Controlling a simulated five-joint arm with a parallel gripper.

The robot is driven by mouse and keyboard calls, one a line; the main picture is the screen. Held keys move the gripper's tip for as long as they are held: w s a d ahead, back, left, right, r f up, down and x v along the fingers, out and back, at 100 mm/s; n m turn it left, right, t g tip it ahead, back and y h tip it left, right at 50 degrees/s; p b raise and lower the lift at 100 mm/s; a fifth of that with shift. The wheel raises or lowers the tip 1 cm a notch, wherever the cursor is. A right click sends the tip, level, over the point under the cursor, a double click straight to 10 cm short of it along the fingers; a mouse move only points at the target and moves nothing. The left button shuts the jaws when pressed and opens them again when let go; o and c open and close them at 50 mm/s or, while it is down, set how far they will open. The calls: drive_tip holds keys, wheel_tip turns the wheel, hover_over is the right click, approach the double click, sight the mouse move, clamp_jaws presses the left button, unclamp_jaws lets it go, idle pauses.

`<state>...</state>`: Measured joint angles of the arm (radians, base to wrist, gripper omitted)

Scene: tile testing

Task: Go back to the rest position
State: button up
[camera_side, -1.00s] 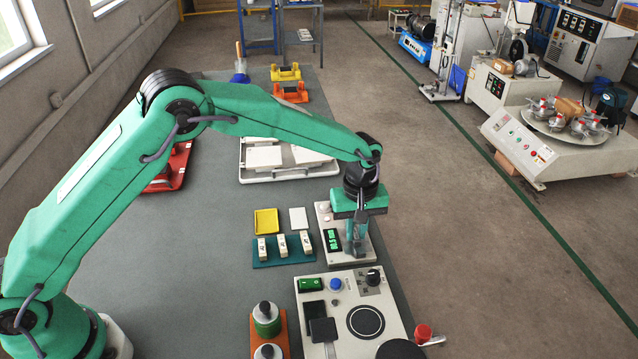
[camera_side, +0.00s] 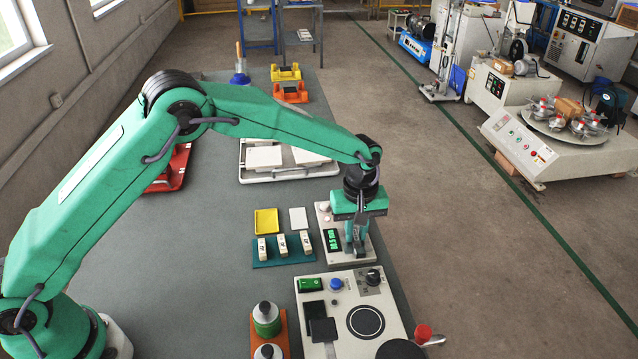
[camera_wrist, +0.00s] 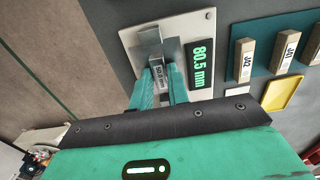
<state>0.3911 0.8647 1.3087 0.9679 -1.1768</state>
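My gripper (camera_side: 357,248) is low over the gauge with the green display (camera_side: 332,240), at the right edge of the grey table. A grey metal piece (camera_wrist: 150,42) stands just beyond the fingertips on the gauge plate. The display reads 80.5 mm in the wrist view (camera_wrist: 200,65). The parts under the gripper are mostly hidden in the side view.
A teal rack (camera_side: 268,262) holds three labelled blocks left of the gauge, with a yellow tray (camera_side: 265,221) and white tile (camera_side: 298,218) behind. A control panel (camera_side: 345,342) stands in front, beside an orange bottle holder (camera_side: 282,325). Air above is clear.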

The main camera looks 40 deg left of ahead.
drive_tip(key=o, duration=0.8)
drive_tip(key=shift+r, duration=0.15)
drive_tip(key=shift+r, duration=2.85)
